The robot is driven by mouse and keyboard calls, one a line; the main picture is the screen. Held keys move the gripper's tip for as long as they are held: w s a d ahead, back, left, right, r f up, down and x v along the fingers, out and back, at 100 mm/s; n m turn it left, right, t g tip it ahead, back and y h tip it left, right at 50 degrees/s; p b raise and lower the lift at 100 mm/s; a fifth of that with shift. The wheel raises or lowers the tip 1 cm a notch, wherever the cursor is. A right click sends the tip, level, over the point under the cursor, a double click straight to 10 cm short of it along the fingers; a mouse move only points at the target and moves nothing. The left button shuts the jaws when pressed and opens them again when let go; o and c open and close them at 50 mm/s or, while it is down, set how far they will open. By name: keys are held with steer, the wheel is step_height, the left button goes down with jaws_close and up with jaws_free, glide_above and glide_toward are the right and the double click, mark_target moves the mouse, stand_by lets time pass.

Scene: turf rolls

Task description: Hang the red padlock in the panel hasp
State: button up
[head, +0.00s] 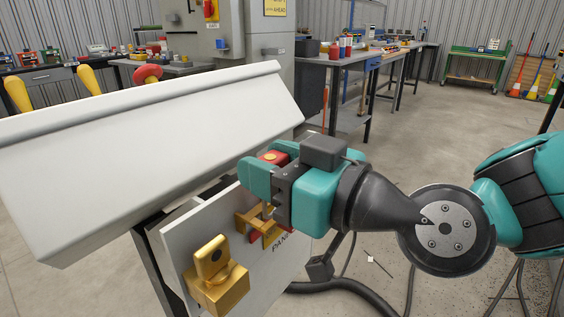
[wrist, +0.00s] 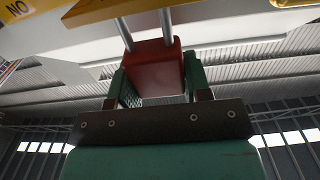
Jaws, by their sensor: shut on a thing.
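My gripper (head: 262,172) is shut on the red padlock (head: 272,157), beside the right part of the panel (head: 190,237). In the wrist view the padlock's red body (wrist: 154,72) sits between the green fingers, with two silver shackle legs reaching up to a yellow edge at the top. A brass hasp-like bracket (head: 247,222) stands on the panel just below the fingers. The shackle's upper end is hidden, so I cannot tell whether it passes through the bracket. A larger brass fitting (head: 217,283) is on the panel's lower left.
A white sloping cover (head: 150,135) overhangs the panel on the left, close to my gripper. A red patch shows behind the bracket. Workbenches (head: 340,75) and a grey cabinet stand behind. The floor (head: 430,130) to the right is mostly open.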

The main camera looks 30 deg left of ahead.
steer(key=shift+f+b, duration=1.5)
steer(key=shift+b, duration=0.05)
steer(key=o, duration=1)
steer(key=shift+r, duration=0.1)
steer(key=shift+o, duration=0.2)
steer(key=s+d+b, duration=0.1)
steer(key=d+b, duration=0.3)
steer(key=d, duration=1.3)
steer(key=shift+s+d, duration=0.2)
